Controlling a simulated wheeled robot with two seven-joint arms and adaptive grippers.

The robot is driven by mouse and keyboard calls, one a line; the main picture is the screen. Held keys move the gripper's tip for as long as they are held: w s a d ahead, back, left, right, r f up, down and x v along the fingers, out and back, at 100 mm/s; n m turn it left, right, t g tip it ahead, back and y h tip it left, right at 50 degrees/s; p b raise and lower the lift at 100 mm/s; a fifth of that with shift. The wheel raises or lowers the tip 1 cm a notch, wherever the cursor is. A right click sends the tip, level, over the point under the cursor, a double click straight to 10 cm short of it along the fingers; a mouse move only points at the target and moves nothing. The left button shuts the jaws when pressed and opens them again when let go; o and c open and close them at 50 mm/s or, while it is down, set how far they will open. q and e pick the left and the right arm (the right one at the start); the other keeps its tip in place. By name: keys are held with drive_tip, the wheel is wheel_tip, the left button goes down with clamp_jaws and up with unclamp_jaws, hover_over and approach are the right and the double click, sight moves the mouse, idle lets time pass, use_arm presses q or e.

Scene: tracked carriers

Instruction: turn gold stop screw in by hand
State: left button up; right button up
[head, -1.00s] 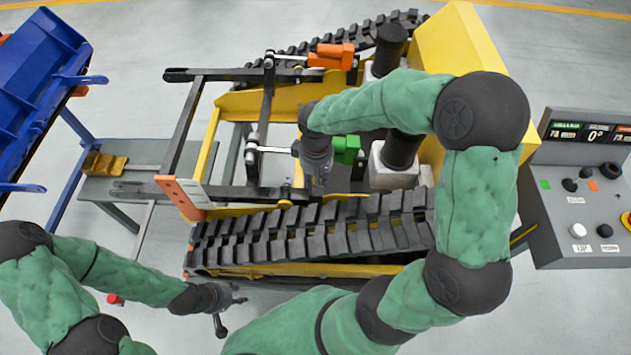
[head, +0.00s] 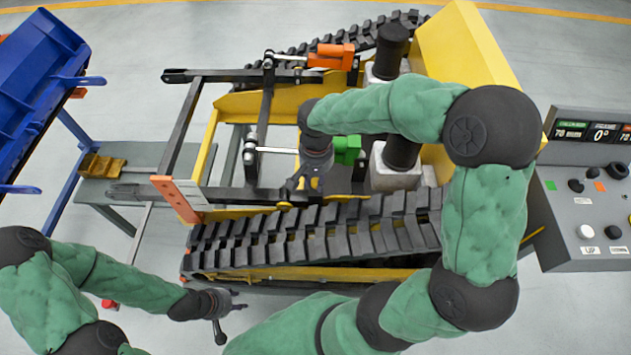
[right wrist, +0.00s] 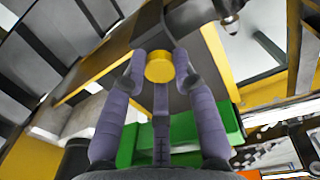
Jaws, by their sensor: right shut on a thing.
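The gold stop screw (right wrist: 159,67) shows in the right wrist view as a round gold head between the fingertips of my right gripper (right wrist: 160,72). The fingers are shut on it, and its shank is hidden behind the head. In the head view my right gripper (head: 304,184) points down into the yellow carrier frame (head: 206,150), between the green block (head: 347,148) and the near track (head: 300,232); the screw cannot be made out there. My left gripper (head: 228,308) is low at the left, in front of the near track and away from the screw; its finger opening is unclear.
Black lift arms (head: 250,75) and a rod span the frame around my right gripper. An orange block (head: 333,56) is behind. A control console (head: 590,205) stands right, a blue bucket (head: 38,85) and grey bench (head: 140,185) left.

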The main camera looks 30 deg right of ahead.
drive_tip(key=m+b, duration=0.1)
drive_tip(key=m, duration=0.4)
drive_tip(key=shift+w, duration=0.1)
drive_tip(key=o, duration=0.9)
drive_tip(key=shift+o, duration=0.2)
